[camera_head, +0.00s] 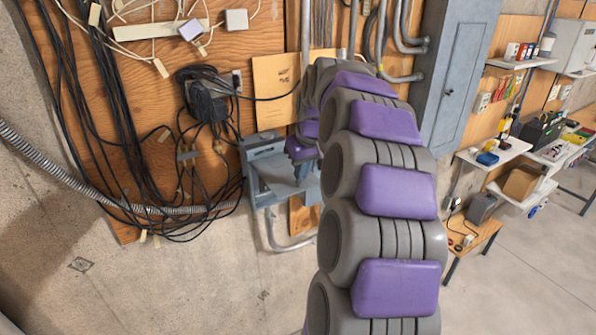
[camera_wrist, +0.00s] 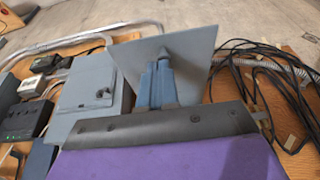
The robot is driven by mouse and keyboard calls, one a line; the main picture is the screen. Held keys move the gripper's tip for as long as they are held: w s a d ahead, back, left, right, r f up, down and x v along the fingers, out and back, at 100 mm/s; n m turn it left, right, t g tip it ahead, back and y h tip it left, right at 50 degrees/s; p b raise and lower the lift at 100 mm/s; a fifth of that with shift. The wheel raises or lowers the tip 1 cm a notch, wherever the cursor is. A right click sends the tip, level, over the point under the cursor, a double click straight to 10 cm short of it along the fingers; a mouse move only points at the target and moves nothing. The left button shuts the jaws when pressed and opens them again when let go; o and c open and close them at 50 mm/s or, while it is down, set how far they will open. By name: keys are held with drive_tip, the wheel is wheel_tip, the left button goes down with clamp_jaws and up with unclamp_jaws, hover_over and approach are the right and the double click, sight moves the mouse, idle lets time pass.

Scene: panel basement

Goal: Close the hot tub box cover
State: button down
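The hot tub box (camera_head: 262,141) is a small grey box on the plywood wall in the head view. Its cover (camera_head: 272,187) is open and sticks out below the box. The cover is the flat grey plate in the wrist view (camera_wrist: 190,62). My gripper (camera_head: 304,172) is over the cover at its right part. In the wrist view, its blue-grey fingers (camera_wrist: 163,56) lie close together with no object seen between them, their tips in front of the plate. I cannot tell whether they touch it. My purple and grey arm hides the box's right side.
Black cables (camera_head: 125,130) hang left of the box, with a flexible metal conduit (camera_head: 110,190) across them. A tall grey electrical cabinet (camera_head: 455,80) stands right of my arm. Shelves (camera_head: 520,62) and a small wooden table (camera_head: 472,238) are farther right. The floor at lower right is clear.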

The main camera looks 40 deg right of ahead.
wheel_tip(320, 180, down, 16)
drive_tip(key=w+t+h+b, duration=0.2)
drive_tip(key=t+b, duration=0.7)
drive_tip(key=b, duration=1.3)
drive_tip(key=w+d+f+t+b, duration=0.1)
drive_tip(key=w+d+f+b, duration=0.1)
drive_tip(key=w+f+b, duration=0.3)
drive_tip(key=x, duration=0.7)
drive_tip(key=shift+a+f, duration=0.2)
drive_tip(key=shift+f, duration=0.2)
drive_tip(key=shift+s+r, duration=0.1)
drive_tip(key=shift+b, duration=0.3)
